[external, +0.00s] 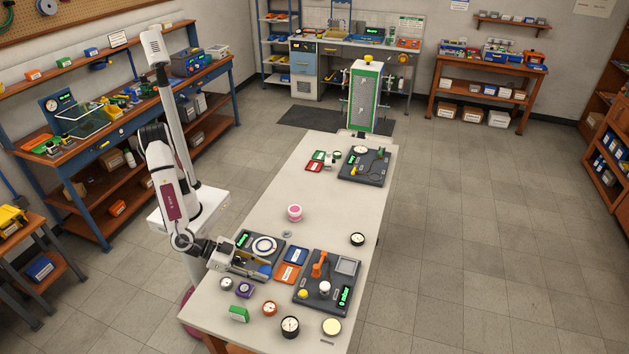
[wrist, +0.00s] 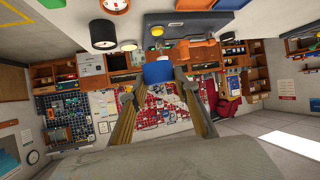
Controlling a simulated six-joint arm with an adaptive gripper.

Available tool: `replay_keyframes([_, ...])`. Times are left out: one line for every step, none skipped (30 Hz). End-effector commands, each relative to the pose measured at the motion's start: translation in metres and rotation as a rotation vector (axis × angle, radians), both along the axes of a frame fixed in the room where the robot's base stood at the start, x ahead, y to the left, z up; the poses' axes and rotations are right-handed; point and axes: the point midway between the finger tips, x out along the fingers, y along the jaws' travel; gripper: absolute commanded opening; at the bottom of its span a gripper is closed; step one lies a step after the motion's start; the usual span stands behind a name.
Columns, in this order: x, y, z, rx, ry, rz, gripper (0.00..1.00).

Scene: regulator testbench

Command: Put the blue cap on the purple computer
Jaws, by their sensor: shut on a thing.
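My gripper (external: 266,264) reaches in low from the left over the near part of the white table. In the wrist view, my gripper's two fingers (wrist: 158,80) close on a blue cap (wrist: 158,71) at their tips.
A dark panel with a white dial (external: 264,245) lies beside my gripper. Blue (external: 296,255) and orange (external: 287,273) blocks lie to its right, before another dark panel (external: 326,292). Gauges and a green block (external: 238,314) lie nearer. The table's middle is mostly clear around a pink-and-white jar (external: 295,212).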

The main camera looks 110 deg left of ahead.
Motion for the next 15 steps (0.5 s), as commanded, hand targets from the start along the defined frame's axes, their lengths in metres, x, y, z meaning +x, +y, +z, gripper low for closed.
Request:
replay_keyframes([-0.011,-0.01,0.001,0.001,0.0,-0.02,0.19])
replay_keyframes([-0.018,-0.015,0.001,0.001,0.001,-0.029,0.19])
replay_keyframes([-0.026,-0.02,0.001,0.003,0.002,-0.04,0.19])
replay_keyframes([-0.033,-0.024,0.001,0.003,0.003,-0.049,0.19])
replay_keyframes([-0.039,-0.027,0.001,0.004,0.004,-0.056,0.19])
replay_keyframes([-0.047,-0.031,0.001,0.004,0.005,-0.066,0.19])
replay_keyframes([-0.053,-0.034,0.001,0.004,0.005,-0.071,0.19])
replay_keyframes([-0.059,-0.036,0.001,0.006,0.007,-0.076,0.19])
replay_keyframes([-0.066,-0.037,0.0,0.008,0.007,-0.082,0.19])
replay_keyframes([-0.071,-0.038,0.0,0.009,0.008,-0.085,0.19])
replay_keyframes([-0.076,-0.039,0.0,0.01,0.009,-0.088,0.19])
replay_keyframes([-0.082,-0.037,-0.001,0.013,0.01,-0.087,0.19])
replay_keyframes([-0.085,-0.035,-0.002,0.014,0.01,-0.083,0.19])
replay_keyframes([-0.088,-0.032,-0.003,0.016,0.012,-0.078,0.19])
replay_keyframes([-0.09,-0.027,-0.005,0.019,0.013,-0.068,0.19])
